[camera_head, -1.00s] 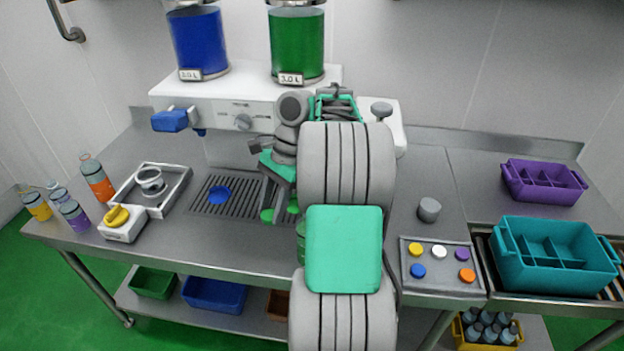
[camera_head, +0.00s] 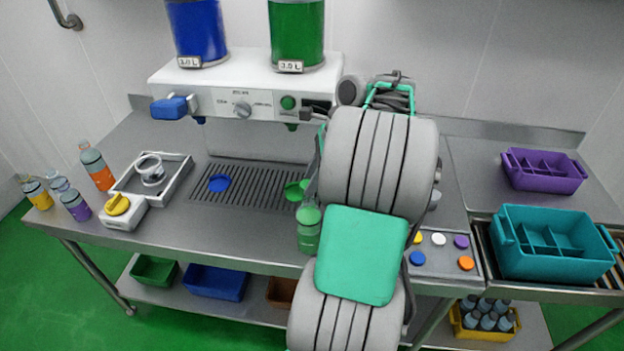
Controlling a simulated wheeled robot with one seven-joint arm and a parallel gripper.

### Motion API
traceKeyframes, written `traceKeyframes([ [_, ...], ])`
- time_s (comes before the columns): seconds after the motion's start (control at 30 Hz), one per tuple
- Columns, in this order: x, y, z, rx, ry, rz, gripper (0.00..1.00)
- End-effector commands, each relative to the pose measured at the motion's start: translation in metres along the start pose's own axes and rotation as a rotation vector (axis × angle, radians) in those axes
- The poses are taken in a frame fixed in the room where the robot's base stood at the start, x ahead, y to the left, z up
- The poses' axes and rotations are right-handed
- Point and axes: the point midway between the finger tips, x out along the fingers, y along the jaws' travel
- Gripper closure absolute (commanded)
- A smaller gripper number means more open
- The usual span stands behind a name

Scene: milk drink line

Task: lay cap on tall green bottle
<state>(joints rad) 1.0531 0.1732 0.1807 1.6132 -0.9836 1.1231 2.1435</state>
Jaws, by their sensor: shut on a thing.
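The tall green bottle (camera_head: 308,232) stands upright near the front edge of the counter. My arm hides part of its right side. Whether a cap sits on its mouth is too small to tell. My gripper is hidden behind my own arm links, so its fingers and anything in them do not show. The caps tray (camera_head: 440,279) to the right holds a yellow cap (camera_head: 417,238), a white cap (camera_head: 438,239), a purple cap (camera_head: 461,242), a blue cap (camera_head: 417,258) and an orange cap (camera_head: 466,263). No green cap shows there; my arm covers the tray's left edge.
The white dispenser (camera_head: 215,78) stands behind the drip grate (camera_head: 255,191), which bears blue and green discs. Several filled bottles (camera_head: 97,167) and a yellow-knobbed device (camera_head: 118,205) stand at left. A teal crate (camera_head: 553,268) and purple crate (camera_head: 542,183) are at right.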

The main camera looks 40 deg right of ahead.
Motion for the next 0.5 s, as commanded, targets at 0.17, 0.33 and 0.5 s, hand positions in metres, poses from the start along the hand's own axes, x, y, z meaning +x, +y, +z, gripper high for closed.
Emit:
traceKeyframes([
  [0.17, 0.008, 0.000, -0.003, -0.001, 0.000, 0.000, 1.00],
  [0.33, 0.013, 0.000, -0.005, -0.002, 0.000, 0.000, 1.00],
  [0.5, 0.018, 0.000, -0.007, -0.001, 0.000, 0.001, 1.00],
])
